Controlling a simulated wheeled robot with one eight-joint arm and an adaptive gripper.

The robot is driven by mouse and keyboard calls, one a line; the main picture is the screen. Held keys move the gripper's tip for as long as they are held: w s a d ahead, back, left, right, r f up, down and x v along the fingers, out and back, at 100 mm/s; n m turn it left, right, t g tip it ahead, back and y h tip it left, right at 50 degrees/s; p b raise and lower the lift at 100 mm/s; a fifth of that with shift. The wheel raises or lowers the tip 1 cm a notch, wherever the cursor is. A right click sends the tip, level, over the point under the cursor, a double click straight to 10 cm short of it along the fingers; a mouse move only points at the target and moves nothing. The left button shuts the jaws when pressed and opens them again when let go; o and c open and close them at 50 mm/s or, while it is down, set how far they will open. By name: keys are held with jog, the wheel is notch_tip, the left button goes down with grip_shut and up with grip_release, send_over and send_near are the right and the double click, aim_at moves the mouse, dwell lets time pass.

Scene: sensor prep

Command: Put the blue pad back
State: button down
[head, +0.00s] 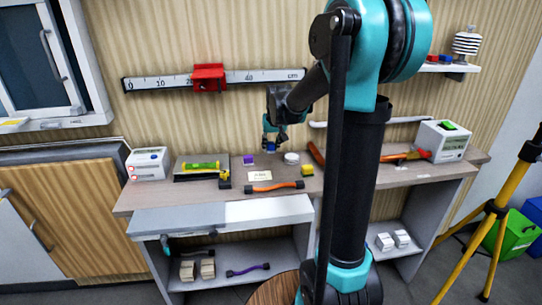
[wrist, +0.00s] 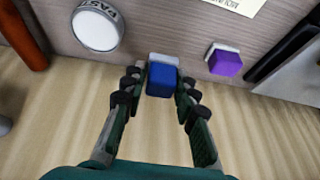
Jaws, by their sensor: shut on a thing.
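My gripper (wrist: 161,78) is shut on the blue pad (wrist: 162,82), with one finger on each side of it. A pale grey-white part shows at the pad's far side in the wrist view. In the head view my gripper (head: 270,143) points down at the back of the worktop, and the blue pad (head: 270,148) shows between its fingers. I cannot tell whether the pad touches the worktop. A purple pad (wrist: 227,63) with a whitish base stands on the worktop; it also shows in the head view (head: 248,159), left of my gripper.
A round white paste tin (wrist: 97,27) stands close by; it shows right of my gripper in the head view (head: 291,158). A paper card (head: 260,176), an orange-and-black handle (head: 274,187) and a yellow block (head: 307,170) lie nearer the front. A wall ruler (head: 255,77) hangs behind.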

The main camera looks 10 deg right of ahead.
aim_at(272, 150)
jog(key=shift+f, duration=2.2)
jog(key=c, duration=1.2)
grip_release()
jog(key=shift+f, duration=0.1)
jog(key=v, duration=1.2)
jog(key=shift+d, duration=0.1)
